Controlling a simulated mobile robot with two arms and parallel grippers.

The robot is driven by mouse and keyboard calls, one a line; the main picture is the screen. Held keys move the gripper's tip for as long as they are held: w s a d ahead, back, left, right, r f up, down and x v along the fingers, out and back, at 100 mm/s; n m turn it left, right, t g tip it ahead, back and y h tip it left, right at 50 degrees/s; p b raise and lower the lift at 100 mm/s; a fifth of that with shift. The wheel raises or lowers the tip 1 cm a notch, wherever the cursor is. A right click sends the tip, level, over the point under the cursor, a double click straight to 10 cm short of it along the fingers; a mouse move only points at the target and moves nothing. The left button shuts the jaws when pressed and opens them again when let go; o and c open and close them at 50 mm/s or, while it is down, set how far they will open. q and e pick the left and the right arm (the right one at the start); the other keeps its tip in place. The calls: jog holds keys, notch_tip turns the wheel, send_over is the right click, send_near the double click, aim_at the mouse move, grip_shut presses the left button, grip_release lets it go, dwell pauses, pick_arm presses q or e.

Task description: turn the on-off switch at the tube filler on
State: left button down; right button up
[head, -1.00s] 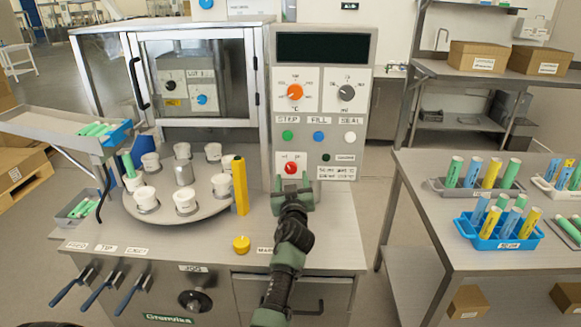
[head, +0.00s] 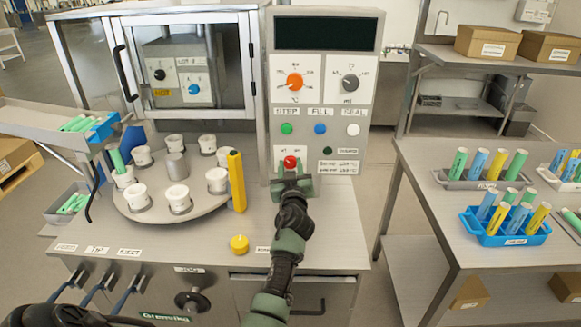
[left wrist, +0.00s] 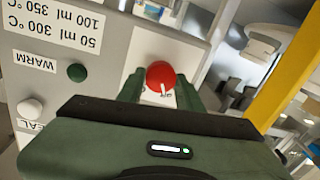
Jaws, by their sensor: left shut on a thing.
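The on-off switch is a red round knob (head: 290,162) on a white plate, low on the left of the tube filler's grey control panel (head: 364,112). My left gripper (head: 291,180) reaches up to it from the front. In the left wrist view the red knob (left wrist: 160,75) sits between the two green fingers (left wrist: 160,92), and the gripper is shut on it. A white pointer mark shows on the knob there; its on or off position is too small to read. The fingers partly hide the plate's lower part. My right gripper is not in view.
Left of the switch stand a yellow post (head: 236,182) and a turntable (head: 152,216) with several white cups. A yellow button (head: 239,244) is on the counter. Green, blue and white buttons (head: 320,129) sit above the switch. A side table (head: 420,185) with tube racks is at right.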

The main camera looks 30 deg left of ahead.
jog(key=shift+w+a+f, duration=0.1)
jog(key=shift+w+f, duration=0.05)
pick_arm(q)
jog(key=shift+f+m+b, duration=0.1)
jog(key=shift+m+b, duration=0.55)
jog(key=shift+m, duration=0.15)
jog(key=shift+m+b, duration=0.75)
jog(key=shift+m, duration=0.45)
jog(key=shift+m+b, duration=0.3)
jog(key=shift+m, duration=0.7)
jog(key=m, duration=0.2)
jog(key=shift+m+t+b, duration=0.3)
jog(key=shift+m, duration=1.9)
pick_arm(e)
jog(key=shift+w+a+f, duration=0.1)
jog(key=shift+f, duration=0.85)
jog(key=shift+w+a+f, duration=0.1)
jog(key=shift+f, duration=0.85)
pick_arm(q)
jog(key=c, duration=1.1)
grip_release()
jog(key=shift+o, duration=0.8)
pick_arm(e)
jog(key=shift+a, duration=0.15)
